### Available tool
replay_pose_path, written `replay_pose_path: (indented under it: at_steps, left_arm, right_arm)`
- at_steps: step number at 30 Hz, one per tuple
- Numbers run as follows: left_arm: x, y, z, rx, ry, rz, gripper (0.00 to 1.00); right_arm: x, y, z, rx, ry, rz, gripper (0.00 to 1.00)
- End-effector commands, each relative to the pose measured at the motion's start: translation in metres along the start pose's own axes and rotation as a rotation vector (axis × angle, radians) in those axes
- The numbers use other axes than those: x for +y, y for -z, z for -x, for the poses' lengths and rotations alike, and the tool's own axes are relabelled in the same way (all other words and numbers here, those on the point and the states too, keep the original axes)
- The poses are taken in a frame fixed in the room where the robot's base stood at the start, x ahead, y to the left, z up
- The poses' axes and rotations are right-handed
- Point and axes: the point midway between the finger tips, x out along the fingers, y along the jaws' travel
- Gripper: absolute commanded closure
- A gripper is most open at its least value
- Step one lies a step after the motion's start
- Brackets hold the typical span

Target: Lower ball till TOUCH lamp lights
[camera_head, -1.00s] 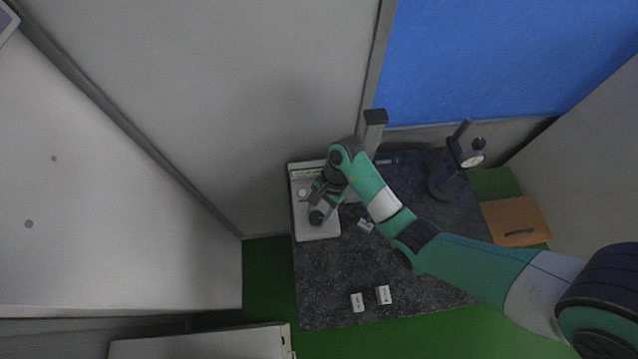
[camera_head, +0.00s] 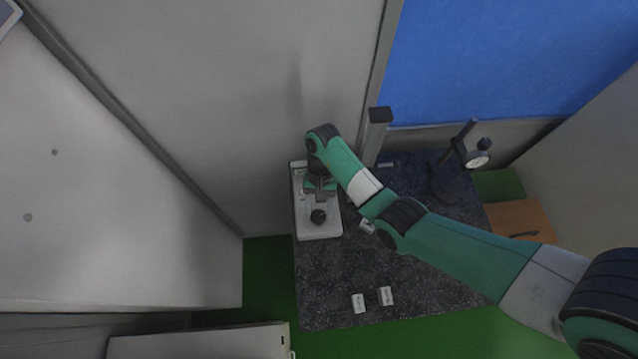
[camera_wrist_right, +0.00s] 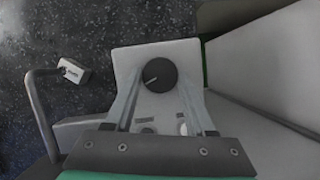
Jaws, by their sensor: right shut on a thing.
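The pale machine base (camera_head: 318,233) stands at the table's left back edge and has a black round knob (camera_head: 318,217) on it. In the right wrist view the knob (camera_wrist_right: 160,75) shows a light pointer line. My right gripper (camera_wrist_right: 161,80) has its fingers on both sides of the knob and is shut on it. A small whitish round spot (camera_wrist_right: 183,129) and dark label marks lie on the panel near the gripper; I cannot tell whether a lamp is lit. I cannot make out the ball. My left gripper is not in view.
A grey column (camera_head: 376,135) with a dark top rises behind my right arm. A dial gauge stand (camera_head: 449,180) is at the back right. Two small white blocks, left (camera_head: 359,303) and right (camera_head: 386,296), lie at the front of the dark speckled table (camera_head: 420,280).

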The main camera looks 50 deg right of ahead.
Motion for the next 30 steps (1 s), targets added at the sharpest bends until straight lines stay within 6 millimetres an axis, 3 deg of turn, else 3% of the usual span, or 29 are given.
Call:
replay_pose_path:
  at_steps: [14,15,19,20,30]
  left_arm:
    - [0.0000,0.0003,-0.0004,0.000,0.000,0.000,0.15]
    - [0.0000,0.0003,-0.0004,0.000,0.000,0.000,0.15]
    - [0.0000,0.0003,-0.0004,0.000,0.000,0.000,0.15]
    - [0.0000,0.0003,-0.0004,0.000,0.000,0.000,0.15]
    - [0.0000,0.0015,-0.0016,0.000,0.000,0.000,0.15]
  right_arm:
    - [-0.0005,-0.0013,0.0007,-0.004,-0.009,0.020,1.00]
    - [-0.0005,-0.0013,0.0007,-0.004,-0.009,0.020,0.43]
    - [-0.0005,-0.0010,0.0006,-0.002,-0.008,0.019,0.20]
    - [-0.0004,-0.0009,0.0005,-0.002,-0.008,0.019,0.15]
    - [-0.0025,-0.0021,0.0032,0.000,-0.009,0.023,0.15]
